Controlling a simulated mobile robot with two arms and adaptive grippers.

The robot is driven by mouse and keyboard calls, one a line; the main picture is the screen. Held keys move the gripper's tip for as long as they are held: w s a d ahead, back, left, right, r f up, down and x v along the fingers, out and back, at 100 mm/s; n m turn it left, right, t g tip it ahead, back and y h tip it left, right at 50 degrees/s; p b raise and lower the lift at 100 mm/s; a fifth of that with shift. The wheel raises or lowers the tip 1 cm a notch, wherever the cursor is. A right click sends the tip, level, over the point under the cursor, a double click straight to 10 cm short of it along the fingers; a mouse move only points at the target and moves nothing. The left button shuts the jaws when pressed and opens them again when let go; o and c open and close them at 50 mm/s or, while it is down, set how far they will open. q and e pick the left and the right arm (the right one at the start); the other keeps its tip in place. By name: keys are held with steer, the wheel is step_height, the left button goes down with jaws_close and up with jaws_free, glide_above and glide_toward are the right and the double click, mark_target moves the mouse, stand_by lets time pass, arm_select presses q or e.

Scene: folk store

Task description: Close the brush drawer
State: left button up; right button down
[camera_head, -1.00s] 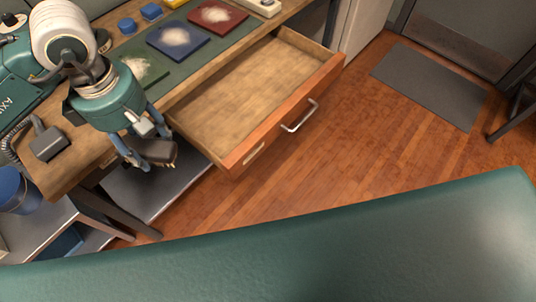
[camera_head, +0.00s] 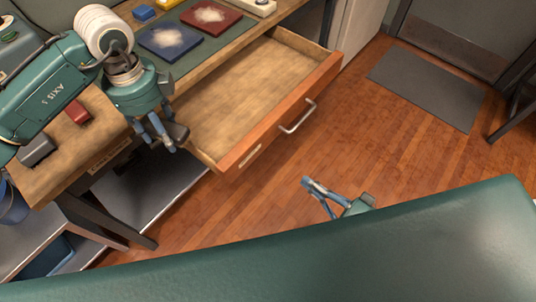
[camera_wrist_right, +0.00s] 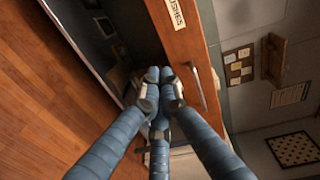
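The brush drawer (camera_head: 246,95) is pulled far out from the workbench and looks empty inside. Its orange-brown front has a silver handle (camera_head: 298,117) and a label; in the right wrist view the label (camera_wrist_right: 174,12) reads "...USHES". My right gripper (camera_head: 307,183) is in front of the drawer, below the handle in the picture and apart from it. In the right wrist view its blue fingers (camera_wrist_right: 158,77) meet at the tips, with nothing seen between them. My left gripper (camera_head: 160,144) hangs by the drawer's left side; a dark part beside its fingers is unclear.
The workbench (camera_head: 60,170) holds a red block (camera_head: 77,112), a grey block (camera_head: 37,148), and blue (camera_head: 170,39) and red (camera_head: 211,15) trays with pale powder. A grey mat (camera_head: 425,86) lies on the floor. The wooden floor before the drawer is clear.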

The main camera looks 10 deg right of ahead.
arm_select(q)
steer(key=shift+w+f+n, duration=0.15)
steer(key=shift+f+n, duration=0.05)
steer(key=shift+n, duration=0.4)
steer(key=shift+w+f+n, duration=0.15)
steer(key=shift+n, duration=0.45)
arm_select(e)
step_height(320, 180, up, 2)
steer(key=a+y, duration=0.1)
arm_select(q)
steer(key=shift+r+p, duration=0.55)
steer(key=shift+r, duration=0.1)
arm_select(e)
glide_toward(260, 148)
steer(key=shift+m, duration=0.3)
steer(key=x, duration=0.7)
steer(key=shift+f, duration=0.15)
steer(key=shift+w, duration=0.1)
